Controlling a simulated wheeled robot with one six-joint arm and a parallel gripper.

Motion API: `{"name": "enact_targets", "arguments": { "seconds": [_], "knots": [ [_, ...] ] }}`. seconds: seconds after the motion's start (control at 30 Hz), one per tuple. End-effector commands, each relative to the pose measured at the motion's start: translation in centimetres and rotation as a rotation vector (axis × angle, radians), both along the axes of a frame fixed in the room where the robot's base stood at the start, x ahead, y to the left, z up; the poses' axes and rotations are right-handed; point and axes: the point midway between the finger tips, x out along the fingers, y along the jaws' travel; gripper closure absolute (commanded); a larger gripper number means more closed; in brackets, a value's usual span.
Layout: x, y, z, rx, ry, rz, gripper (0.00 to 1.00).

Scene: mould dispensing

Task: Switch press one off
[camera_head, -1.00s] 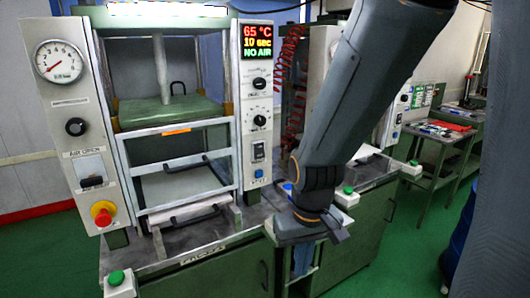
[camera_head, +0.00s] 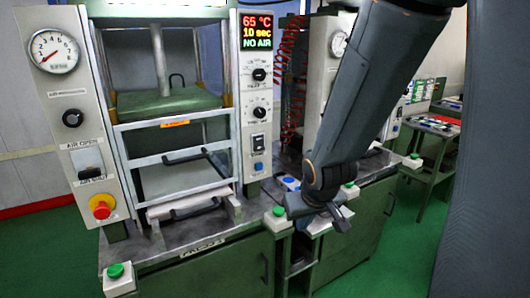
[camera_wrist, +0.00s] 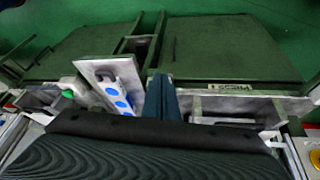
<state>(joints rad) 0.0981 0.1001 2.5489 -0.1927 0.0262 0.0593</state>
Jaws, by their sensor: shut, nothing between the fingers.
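Press one (camera_head: 172,100) stands at the left in the head view, with a lit display (camera_head: 257,31) reading 65 °C, 10 sec, NO AIR. Its right panel carries two dark knobs, a small rocker switch (camera_head: 258,142) and a blue socket or button below it. The switch's position is too small to tell. Its left panel has an air lever (camera_head: 89,172) and a red knob on a yellow base (camera_head: 101,206). My gripper (camera_head: 331,217) hangs right of the press, over the bench gap, apart from the switch. In the wrist view its closed fingers (camera_wrist: 161,98) are empty.
A second press (camera_head: 326,70) stands behind my arm. Green buttons sit on the bench corners, one (camera_head: 116,271) at front left and another (camera_head: 278,211) near my gripper. A plate with blue sockets (camera_wrist: 113,88) lies beside my fingers in the wrist view. Green floor is open in front.

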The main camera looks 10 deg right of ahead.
Motion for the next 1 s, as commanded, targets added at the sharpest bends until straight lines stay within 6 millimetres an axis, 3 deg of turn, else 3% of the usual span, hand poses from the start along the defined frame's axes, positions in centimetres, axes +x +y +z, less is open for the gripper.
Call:
{"name": "enact_targets", "arguments": {
  "seconds": [0.2,0.5,0.8,1.0],
  "knots": [
    [6.4,-1.9,1.7,0.001,-0.285,0.051,1.0],
    [11.9,-1.9,6.3,0.077,-0.661,0.164,1.0],
    [13.1,-1.0,10.5,0.18,-0.906,0.254,1.0],
    [13.1,-0.7,11.4,0.205,-0.952,0.274,1.0]
  ]
}}
